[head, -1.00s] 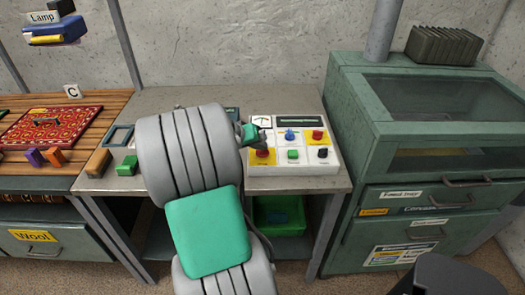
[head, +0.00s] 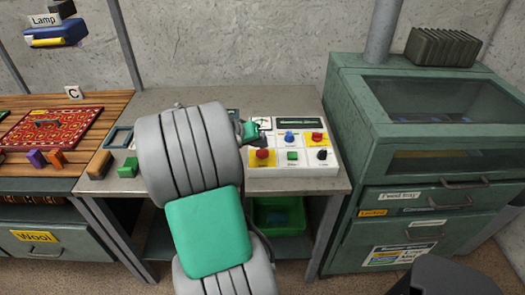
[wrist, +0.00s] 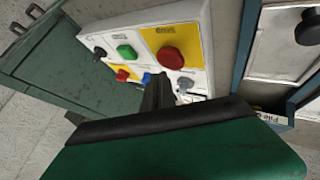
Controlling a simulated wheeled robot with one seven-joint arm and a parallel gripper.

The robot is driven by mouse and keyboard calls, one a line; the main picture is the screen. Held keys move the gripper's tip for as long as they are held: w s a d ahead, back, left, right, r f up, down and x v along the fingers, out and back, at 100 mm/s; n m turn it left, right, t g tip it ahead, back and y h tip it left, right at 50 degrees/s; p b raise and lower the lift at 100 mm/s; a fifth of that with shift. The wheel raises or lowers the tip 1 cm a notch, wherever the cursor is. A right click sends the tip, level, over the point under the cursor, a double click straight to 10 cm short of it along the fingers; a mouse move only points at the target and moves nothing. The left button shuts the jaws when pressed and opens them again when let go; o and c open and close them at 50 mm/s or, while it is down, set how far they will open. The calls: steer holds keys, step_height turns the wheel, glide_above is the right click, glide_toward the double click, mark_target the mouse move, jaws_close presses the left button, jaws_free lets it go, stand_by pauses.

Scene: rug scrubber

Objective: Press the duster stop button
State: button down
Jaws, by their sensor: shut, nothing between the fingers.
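A white control panel (head: 249,172) lies on the workbench. Its lower row has a red button on yellow (head: 262,154), a green button (head: 292,155) and a black knob (head: 322,154). Above are a blue knob (head: 289,137) and another red button on yellow (head: 317,138). My gripper (head: 263,129) is shut and empty near the panel's upper left. In the wrist view its fingers (wrist: 157,92) point at the panel, below the large red button (wrist: 171,57), apparently not touching it.
A green cabinet (head: 350,95) stands right of the bench. Left are a green block (head: 127,168), a tan block (head: 99,163) and a red patterned rug (head: 85,122) on a slatted table. A green bin (head: 278,203) sits beneath the bench. My arm hides the bench's middle.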

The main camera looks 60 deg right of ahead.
mark_target(260, 154)
steer(key=shift+r, duration=0.1)
step_height(260, 154, up, 5)
steer(key=p, duration=0.3)
steer(key=shift+p, duration=0.4)
stand_by(0.4)
